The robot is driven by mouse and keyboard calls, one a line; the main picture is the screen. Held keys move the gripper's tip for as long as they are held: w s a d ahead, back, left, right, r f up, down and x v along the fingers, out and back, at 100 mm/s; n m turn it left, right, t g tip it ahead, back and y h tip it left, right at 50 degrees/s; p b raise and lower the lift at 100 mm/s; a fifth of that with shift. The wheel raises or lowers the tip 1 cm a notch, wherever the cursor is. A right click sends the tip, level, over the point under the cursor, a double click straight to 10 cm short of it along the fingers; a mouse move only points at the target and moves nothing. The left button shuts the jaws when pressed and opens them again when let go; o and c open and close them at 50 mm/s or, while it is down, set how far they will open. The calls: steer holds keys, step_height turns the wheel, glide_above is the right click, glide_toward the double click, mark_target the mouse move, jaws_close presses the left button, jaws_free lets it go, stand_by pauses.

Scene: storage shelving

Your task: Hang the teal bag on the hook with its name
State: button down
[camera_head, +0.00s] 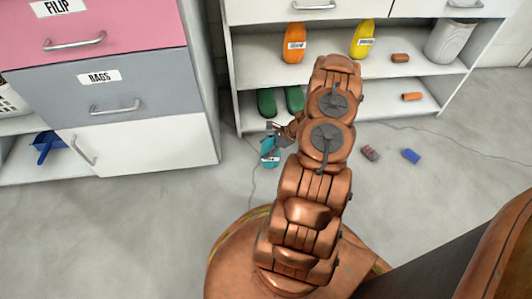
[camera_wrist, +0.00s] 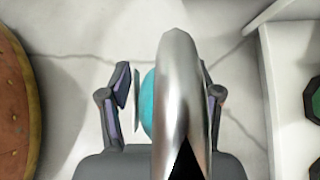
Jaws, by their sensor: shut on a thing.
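The small teal bag (camera_head: 269,150) has a white label that is too small to read. It hangs below my gripper (camera_head: 273,129), which is shut on it, above the floor left of my arm. In the wrist view, a large silvery curved piece (camera_wrist: 180,80) stands between the fingers of my gripper (camera_wrist: 165,100). A strip of the teal bag (camera_wrist: 147,100) shows behind that piece. The exact place of the grip is hidden. I see no hook in either view.
A grey drawer labelled BAGS (camera_head: 120,90) sits under a pink drawer labelled FILIP (camera_head: 95,25). An open white shelf (camera_head: 440,75) holds an orange bottle (camera_head: 293,43), a yellow bottle (camera_head: 362,40) and green shoes (camera_head: 294,99). A blue block (camera_head: 411,156) and a dark red can (camera_head: 370,152) lie on the floor.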

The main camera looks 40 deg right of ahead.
mark_target(271, 162)
steer(key=shift+f, duration=1.2)
steer(key=shift+c, duration=1.2)
jaws_free()
steer(key=shift+f+b, duration=0.15)
steer(key=shift+b, duration=0.3)
